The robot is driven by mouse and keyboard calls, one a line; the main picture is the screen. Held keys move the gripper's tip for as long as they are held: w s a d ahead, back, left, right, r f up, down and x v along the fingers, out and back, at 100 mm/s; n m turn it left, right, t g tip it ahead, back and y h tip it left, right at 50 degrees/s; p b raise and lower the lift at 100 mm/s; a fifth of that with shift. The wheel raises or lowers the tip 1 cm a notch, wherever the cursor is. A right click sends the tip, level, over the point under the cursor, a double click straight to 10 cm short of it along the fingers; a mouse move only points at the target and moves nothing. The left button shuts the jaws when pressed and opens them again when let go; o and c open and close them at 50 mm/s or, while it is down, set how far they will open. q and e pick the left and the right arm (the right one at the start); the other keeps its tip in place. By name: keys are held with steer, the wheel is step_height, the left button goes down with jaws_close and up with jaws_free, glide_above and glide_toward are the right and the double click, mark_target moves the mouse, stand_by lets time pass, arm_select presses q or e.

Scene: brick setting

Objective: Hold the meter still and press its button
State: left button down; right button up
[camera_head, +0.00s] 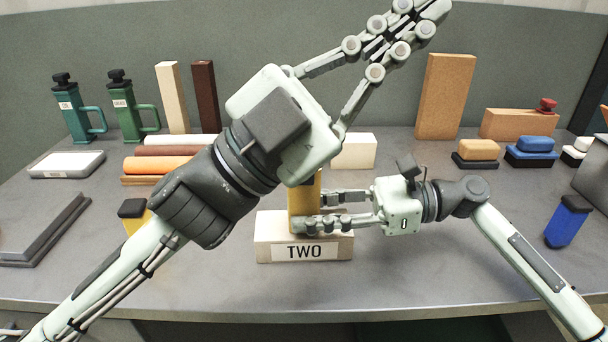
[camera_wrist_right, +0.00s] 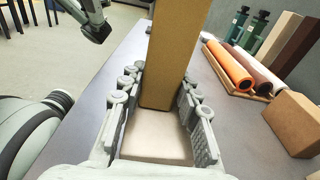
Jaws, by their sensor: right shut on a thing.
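A yellow upright block, which I take for the meter (camera_head: 305,200), stands on a pale base (camera_head: 264,232) labelled TWO at the middle front of the table. Its upper part is hidden behind my left gripper in the head view, and no button shows. My right gripper (camera_head: 312,210) comes in from the right and is shut on the meter low down. In the right wrist view the fingers lie on both sides of the meter (camera_wrist_right: 178,50).
Green bottle-like things with handles (camera_head: 124,105) and upright blocks stand at the back left. An orange roller (camera_head: 150,164) lies left of centre. A tan block (camera_head: 445,95), stamps and a blue thing (camera_head: 567,222) are on the right. The front table strip is clear.

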steer(key=shift+f, duration=0.1)
arm_select(q)
steer(key=s+a+f+m+t+y, duration=0.2)
steer(key=f+m+t, duration=0.4)
steer(key=m, duration=0.4)
steer(key=s+a+f+m+t+y, duration=0.2)
steer(key=f+m+t+y, duration=0.4)
steer(key=m, duration=0.4)
steer(key=s+a+f+m+t+y, duration=0.2)
steer(key=a+f+m+t+y, duration=0.2)
steer(key=m, duration=0.6)
step_height(320, 180, down, 3)
steer(key=shift+s+a+f+t+y, duration=0.2)
steer(key=shift+a+t+y, duration=0.15)
steer(key=shift+t+y, duration=0.8)
steer(key=shift+w, duration=0.15)
steer(key=w, duration=0.8)
steer(key=shift+w, duration=0.35)
steer(key=shift+d, duration=0.1)
steer(key=shift+w, duration=0.45)
